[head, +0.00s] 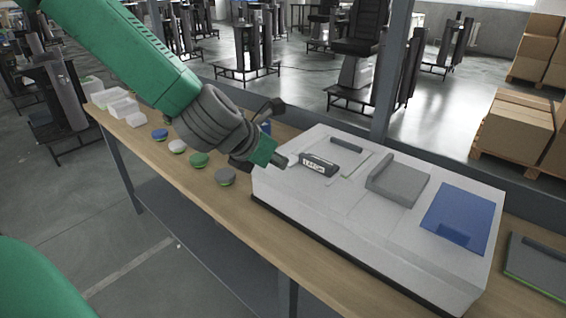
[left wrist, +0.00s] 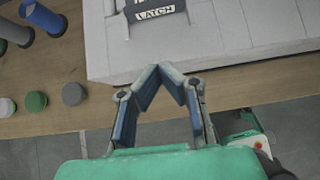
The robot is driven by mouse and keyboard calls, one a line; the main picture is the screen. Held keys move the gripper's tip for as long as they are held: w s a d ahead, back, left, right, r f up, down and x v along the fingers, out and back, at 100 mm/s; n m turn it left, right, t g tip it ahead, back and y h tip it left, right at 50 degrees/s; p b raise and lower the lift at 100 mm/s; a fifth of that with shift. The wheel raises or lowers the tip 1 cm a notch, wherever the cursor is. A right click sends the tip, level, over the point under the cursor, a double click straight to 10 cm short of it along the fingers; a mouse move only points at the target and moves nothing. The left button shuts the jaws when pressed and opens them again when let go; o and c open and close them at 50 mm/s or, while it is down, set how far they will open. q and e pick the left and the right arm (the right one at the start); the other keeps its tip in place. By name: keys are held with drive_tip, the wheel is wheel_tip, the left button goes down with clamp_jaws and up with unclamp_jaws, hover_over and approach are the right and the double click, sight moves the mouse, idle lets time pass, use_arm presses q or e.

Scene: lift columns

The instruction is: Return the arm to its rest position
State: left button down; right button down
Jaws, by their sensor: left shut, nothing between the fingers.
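My left arm (head: 125,50), green with a dark ribbed wrist, comes in from the upper left over the bench. Its gripper (head: 283,161) is at the left end of the light grey box, near a dark latch block (head: 319,164). In the left wrist view the gripper's two fingers (left wrist: 172,72) meet at their tips, with nothing between them. They appear over the near edge of the box (left wrist: 225,40), below the dark block with the word LATCH (left wrist: 156,12). I cannot tell whether the tips touch the box. My right gripper does not show.
The box (head: 370,255) stands on a wooden bench (head: 180,178) and carries a grey block (head: 400,184) and a blue panel (head: 458,217). Several round buttons (head: 199,160) line the bench to the left. A grey post (head: 391,75) rises behind. A dark tray (head: 537,265) lies right.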

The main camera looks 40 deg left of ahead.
use_arm(q)
drive_tip(key=shift+a, duration=0.2)
drive_tip(key=s+f+m+g+b, duration=0.1)
drive_tip(key=s+f+m, duration=0.1)
drive_tip(key=f+m, duration=0.3)
drive_tip(key=s+f+m+g+y+b, duration=0.1)
drive_tip(key=s+f+m, duration=0.2)
drive_tip(key=f+m, duration=0.2)
drive_tip(key=s+d+f+m+g+b, duration=0.1)
drive_tip(key=f+m, duration=0.4)
drive_tip(key=f, duration=0.5)
drive_tip(key=shift+s+f+m+g, duration=0.2)
drive_tip(key=shift+s+m+g, duration=0.25)
drive_tip(key=shift+s, duration=0.65)
drive_tip(key=s+d+f+m+g+b, duration=0.1)
drive_tip(key=s+f+m+g+b, duration=0.1)
drive_tip(key=s+f+m, duration=0.6)
drive_tip(key=s+d+f+m+g+b, duration=0.1)
drive_tip(key=s+d+f+m+g, duration=0.1)
drive_tip(key=s+f+m, duration=0.7)
drive_tip(key=shift+s+d+m+b, duration=0.25)
drive_tip(key=shift+s+m+b, duration=0.15)
drive_tip(key=shift+m, duration=0.85)
drive_tip(key=shift+g, duration=0.25)
